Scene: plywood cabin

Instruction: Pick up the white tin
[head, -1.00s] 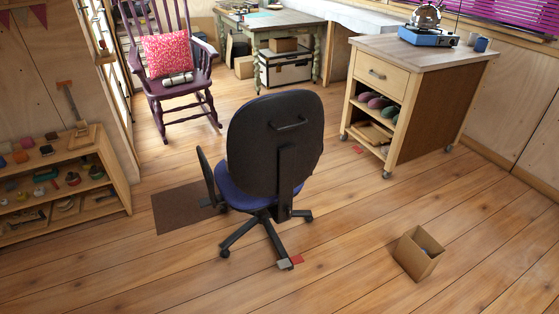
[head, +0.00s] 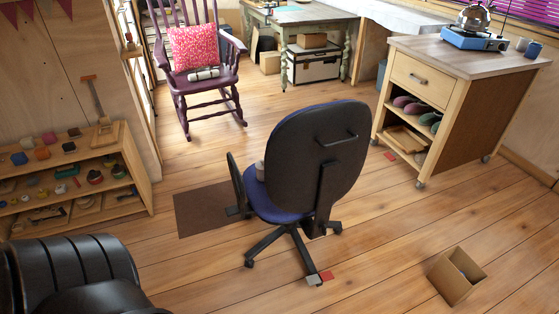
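A small pale grey-white cylindrical thing (head: 260,171) sits on the blue seat of the office chair (head: 320,155), just left of the black backrest. The backrest hides part of it. It may be the white tin, but it is too small and too covered to be sure. Neither of my grippers shows in the head view.
An open cardboard box (head: 457,277) lies on the floor at lower right. A wheeled cabinet (head: 440,110) stands at right, a low shelf (head: 75,185) at left, a purple rocking chair (head: 200,85) behind. Red and grey pieces (head: 320,278) lie by the chair's foot. Floor between chair and box is clear.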

